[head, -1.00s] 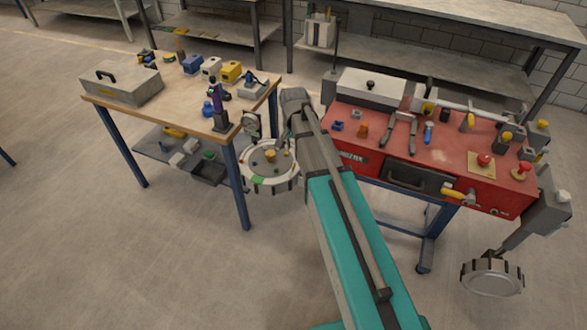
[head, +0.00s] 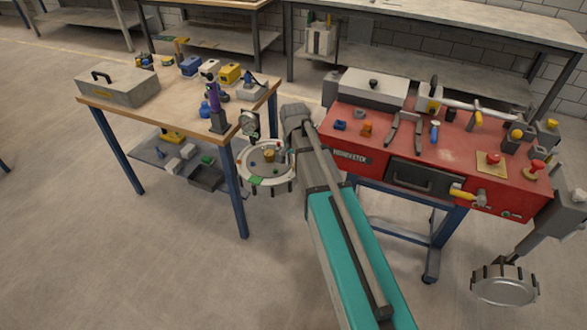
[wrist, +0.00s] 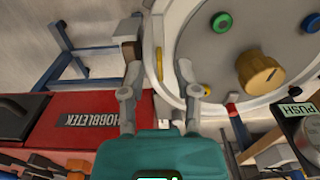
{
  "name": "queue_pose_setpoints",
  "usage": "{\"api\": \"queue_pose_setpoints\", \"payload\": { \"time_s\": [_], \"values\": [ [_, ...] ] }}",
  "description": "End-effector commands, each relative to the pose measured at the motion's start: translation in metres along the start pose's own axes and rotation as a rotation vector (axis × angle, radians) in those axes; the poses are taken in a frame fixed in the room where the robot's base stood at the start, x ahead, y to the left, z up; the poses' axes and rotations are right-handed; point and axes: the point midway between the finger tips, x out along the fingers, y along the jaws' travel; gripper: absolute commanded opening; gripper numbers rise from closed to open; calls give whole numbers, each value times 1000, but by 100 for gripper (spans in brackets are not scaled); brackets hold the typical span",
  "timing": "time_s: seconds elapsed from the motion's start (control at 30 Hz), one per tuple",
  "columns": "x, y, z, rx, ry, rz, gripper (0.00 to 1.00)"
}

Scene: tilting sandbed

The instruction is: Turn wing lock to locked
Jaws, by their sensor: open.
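I cannot tell for certain which part is the wing lock. A yellow piece (wrist: 160,64) on the pale rim of a round panel (wrist: 176,35) shows between my fingers in the wrist view. My gripper (wrist: 158,78) is open, its two grey fingers apart beside that rim; contact cannot be told. The panel carries a brass knob (wrist: 260,70), a green button and a blue button. The panel also shows in the head view (head: 265,187), beside the wooden table; there my gripper is hidden behind my arm. A yellow-handled lever (head: 462,192) is on the red bench's front.
The red bench (head: 460,150) with tools stands right of my arm. The wooden table (head: 165,98) with a grey box (head: 118,87) stands left. A grey fixture marked PUSH (wrist: 300,125) lies right of my gripper. Open floor is at lower left.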

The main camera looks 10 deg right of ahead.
Motion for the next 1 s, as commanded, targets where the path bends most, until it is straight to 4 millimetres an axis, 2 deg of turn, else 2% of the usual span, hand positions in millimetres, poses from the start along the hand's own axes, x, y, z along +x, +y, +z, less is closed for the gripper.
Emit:
{"api": "queue_pose_setpoints", "payload": {
  "time_s": [0.2, 0.57, 0.6, 0.67, 0.8, 0.83, 1.0],
  "values": [
    [9, 0, 0, 0, 0, 0, 41],
    [10, 0, 0, 0, 0, 0, 41],
    [10, 0, 0, 0, 0, 0, 40],
    [10, 0, 0, 0, 0, 0, 28],
    [10, 0, 0, 0, 0, 0, 2],
    [10, 0, 0, 0, 0, 0, 0],
    [10, 0, 0, 0, 0, 0, 0]
  ]
}}
